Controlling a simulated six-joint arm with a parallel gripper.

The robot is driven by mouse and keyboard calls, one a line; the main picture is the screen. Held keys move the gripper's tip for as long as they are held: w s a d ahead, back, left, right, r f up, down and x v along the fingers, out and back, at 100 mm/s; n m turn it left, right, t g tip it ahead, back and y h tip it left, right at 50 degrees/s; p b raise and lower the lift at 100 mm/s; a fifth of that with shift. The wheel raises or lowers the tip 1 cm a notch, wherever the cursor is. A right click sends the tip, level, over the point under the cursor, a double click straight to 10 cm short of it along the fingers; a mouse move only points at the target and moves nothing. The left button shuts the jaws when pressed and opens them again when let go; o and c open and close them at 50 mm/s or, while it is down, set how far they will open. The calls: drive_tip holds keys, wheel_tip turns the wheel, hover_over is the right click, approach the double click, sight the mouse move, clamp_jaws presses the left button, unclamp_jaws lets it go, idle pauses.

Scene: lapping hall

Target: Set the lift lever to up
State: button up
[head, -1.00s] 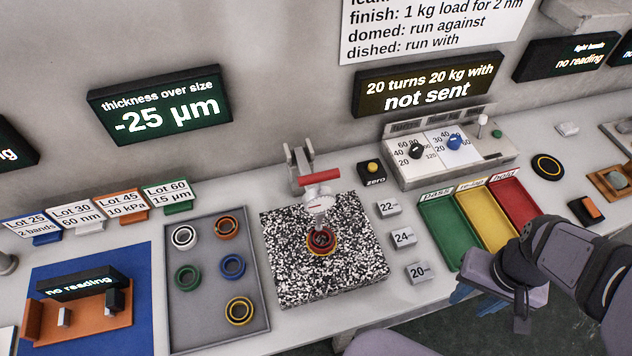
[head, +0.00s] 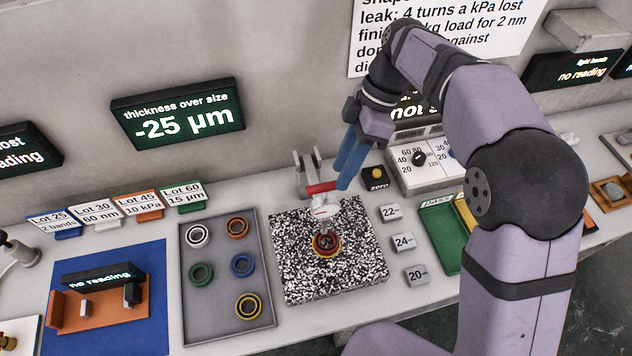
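The lift lever is a red bar (head: 318,188) on the dial gauge stand (head: 308,168). It lies nearly level, across the top of the white gauge (head: 325,209). The gauge stands over a ringed part (head: 326,244) on the black-and-white speckled plate (head: 290,285). My gripper (head: 343,184) points down with its blue fingers at the right end of the lever. The fingers overlap in this view, so I cannot tell their gap, or whether they touch the lever.
A zero button box (head: 375,179) stands just right of my fingers. Blocks marked 22 (head: 390,213), 24 (head: 403,242) and 20 (head: 416,275) stand right of the plate. A grey tray (head: 198,325) of rings lies left. My arm hides part of the control panel (head: 425,178) and the coloured bins.

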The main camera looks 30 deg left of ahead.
sight(318, 185)
drive_tip(key=shift+s+a+f+n+p, duration=0.45)
drive_tip(key=shift+s+a+f, duration=0.25)
drive_tip(key=shift+f, duration=0.2)
drive_tip(key=shift+s+a+f+n+p, duration=0.4)
drive_tip(key=shift+s+a+f, duration=0.15)
drive_tip(key=shift+s+f, duration=0.3)
drive_tip(key=shift+s+a+f+n+p, duration=0.4)
drive_tip(key=shift+s+a+f, duration=0.25)
drive_tip(key=shift+f, duration=0.3)
clamp_jaws()
